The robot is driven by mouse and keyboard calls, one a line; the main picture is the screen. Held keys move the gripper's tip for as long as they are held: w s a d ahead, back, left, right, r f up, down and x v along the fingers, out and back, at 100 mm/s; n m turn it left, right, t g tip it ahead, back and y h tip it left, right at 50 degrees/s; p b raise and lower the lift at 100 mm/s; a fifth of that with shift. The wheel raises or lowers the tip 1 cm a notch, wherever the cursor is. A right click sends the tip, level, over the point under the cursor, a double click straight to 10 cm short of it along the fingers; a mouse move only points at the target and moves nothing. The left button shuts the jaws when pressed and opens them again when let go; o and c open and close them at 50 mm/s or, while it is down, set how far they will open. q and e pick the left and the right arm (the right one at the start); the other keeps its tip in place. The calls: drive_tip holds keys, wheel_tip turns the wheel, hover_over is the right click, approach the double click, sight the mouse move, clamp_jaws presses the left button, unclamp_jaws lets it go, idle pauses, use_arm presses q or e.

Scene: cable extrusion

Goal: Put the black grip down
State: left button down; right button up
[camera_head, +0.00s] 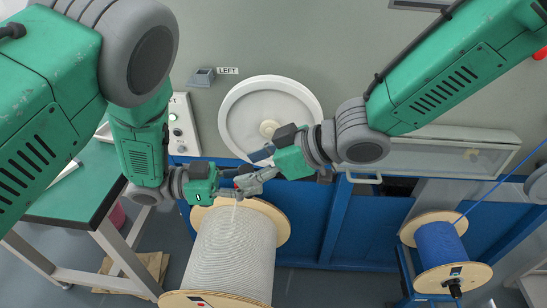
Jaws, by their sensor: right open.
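My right gripper (248,180) reaches in from the upper right above the large spool, its fingers apart and pointing left. My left gripper (226,184) comes in from the left at the same height, and the two grippers nearly meet or overlap in the picture. Its fingers are small and partly covered, so I cannot tell whether they are open or shut. I cannot make out the black grip clearly; dark parts between the grippers blend with the fingers. A thin pale strand (234,208) hangs just below the grippers, above the spool.
A large spool of pale cable (232,250) stands below the grippers. A white wheel (243,110) is on the grey machine behind. A green-topped table (75,190) is at left. A blue cable spool (440,246) is at right. Grey floor (335,288) is clear between the spools.

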drive_tip(key=shift+x, duration=1)
clamp_jaws()
use_arm(q)
drive_tip(key=c, duration=1.5)
unclamp_jaws()
